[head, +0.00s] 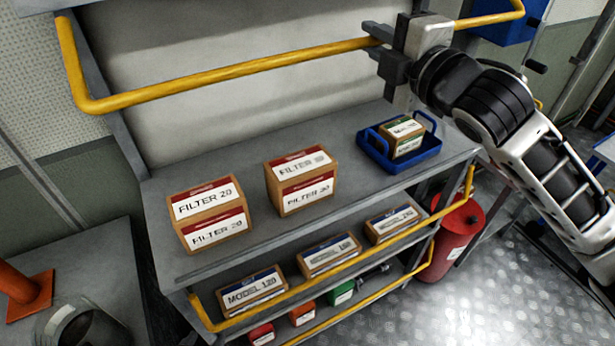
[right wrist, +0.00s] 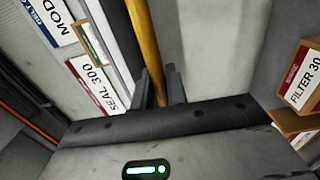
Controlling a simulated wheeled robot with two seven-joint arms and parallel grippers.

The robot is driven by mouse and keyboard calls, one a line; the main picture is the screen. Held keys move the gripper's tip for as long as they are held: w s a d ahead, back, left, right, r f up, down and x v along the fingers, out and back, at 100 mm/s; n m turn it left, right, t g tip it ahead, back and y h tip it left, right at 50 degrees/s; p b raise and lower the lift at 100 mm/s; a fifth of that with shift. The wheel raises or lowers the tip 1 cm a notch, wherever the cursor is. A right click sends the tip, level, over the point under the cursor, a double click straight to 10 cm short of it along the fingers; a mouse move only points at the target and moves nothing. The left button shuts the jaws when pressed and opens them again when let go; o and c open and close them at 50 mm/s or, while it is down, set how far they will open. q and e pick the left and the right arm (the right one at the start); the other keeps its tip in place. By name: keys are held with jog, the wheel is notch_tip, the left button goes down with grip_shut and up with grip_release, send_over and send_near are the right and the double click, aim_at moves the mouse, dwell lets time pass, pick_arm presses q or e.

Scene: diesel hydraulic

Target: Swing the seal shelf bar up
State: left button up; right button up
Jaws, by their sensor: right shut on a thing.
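The yellow seal shelf bar (head: 230,70) runs across the upper part of the head view, above the shelf with the filter boxes. Its left end bends back toward the rack frame. My right gripper (head: 376,42) is shut on the bar right of its middle. In the right wrist view the bar (right wrist: 143,45) passes between the two fingers of the gripper (right wrist: 158,88). A box labelled SEAL 300 (right wrist: 92,82) lies beside the bar there. The seal shelf itself is mostly out of the head view. My left gripper is not in view.
Two filter boxes (head: 207,215) (head: 300,182) and a blue tray (head: 412,158) with a small box stand on the shelf below. Lower yellow bars (head: 335,268) front the lower shelves. A red cylinder (head: 452,240) stands at the rack's right end. Floor at the lower right is clear.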

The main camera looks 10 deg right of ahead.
jog(key=shift+r, duration=0.25)
jog(key=shift+s+d+r, duration=0.15)
jog(key=shift+s+r, duration=0.25)
jog(key=shift+r, duration=0.4)
jog(key=shift+s+d+r, duration=0.1)
jog(key=shift+s+r, duration=0.25)
jog(key=shift+r, duration=0.45)
jog(key=shift+s+r, duration=0.2)
jog(key=shift+r, duration=1.75)
